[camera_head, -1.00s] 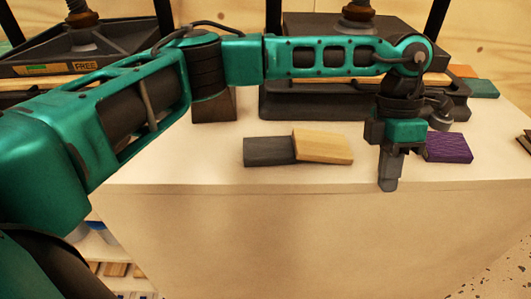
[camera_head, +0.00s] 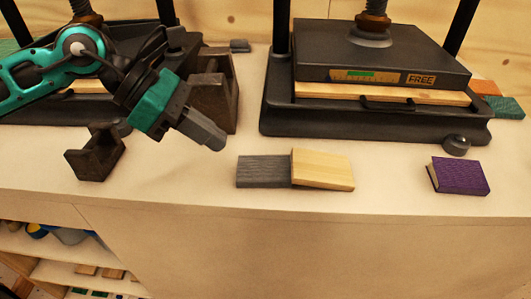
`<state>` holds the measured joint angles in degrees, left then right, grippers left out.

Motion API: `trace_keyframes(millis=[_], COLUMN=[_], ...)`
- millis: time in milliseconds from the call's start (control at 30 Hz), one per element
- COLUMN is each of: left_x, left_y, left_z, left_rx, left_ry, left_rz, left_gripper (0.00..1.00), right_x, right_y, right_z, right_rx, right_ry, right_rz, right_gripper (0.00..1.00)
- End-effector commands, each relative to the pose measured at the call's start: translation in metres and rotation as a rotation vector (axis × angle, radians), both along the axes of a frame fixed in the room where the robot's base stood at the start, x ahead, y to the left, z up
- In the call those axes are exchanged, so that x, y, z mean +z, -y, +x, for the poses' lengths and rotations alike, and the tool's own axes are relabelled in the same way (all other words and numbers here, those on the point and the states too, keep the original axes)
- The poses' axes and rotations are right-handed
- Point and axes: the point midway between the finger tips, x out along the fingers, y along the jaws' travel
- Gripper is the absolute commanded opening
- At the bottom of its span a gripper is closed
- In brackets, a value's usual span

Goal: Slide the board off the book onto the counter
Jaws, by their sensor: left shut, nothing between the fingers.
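The board (camera_head: 322,170) is a light wooden slab near the front edge of the counter (camera_head: 390,200). Its left end meets the right end of a dark grey book (camera_head: 263,172). I cannot tell whether the board's left end still rests on this book or only touches it. My left gripper (camera_head: 222,145) is shut and empty, up and left of the grey book and apart from it, pointing down and right. My right gripper is not in view.
A black book press (camera_head: 375,65) stands behind the board. A purple book (camera_head: 460,176) lies to the right. A dark notched block (camera_head: 95,153) and a taller dark wooden stand (camera_head: 212,92) are at left. Counter is clear between board and purple book.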

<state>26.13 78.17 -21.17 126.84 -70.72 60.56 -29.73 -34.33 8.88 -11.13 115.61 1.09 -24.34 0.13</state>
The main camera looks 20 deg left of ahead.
Motion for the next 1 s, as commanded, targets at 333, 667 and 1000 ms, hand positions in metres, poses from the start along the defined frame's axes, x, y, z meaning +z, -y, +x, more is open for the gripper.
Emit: trace_keyframes(millis=[333, 667, 1000], left_x=[-0.003, -0.042, -0.064], left_y=[0.006, 0.043, 0.085], left_z=[-0.005, 0.009, 0.025], left_rx=[-0.026, -0.025, -0.024], left_ry=[0.046, 0.045, 0.046], left_rz=[0.042, 0.040, 0.042], left_gripper=[0.00, 0.00, 0.00], right_x=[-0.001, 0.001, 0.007], right_y=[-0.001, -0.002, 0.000], right_z=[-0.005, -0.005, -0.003], right_rx=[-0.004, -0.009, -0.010], right_ry=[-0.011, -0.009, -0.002], right_rz=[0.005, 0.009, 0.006], right_gripper=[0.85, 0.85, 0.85])
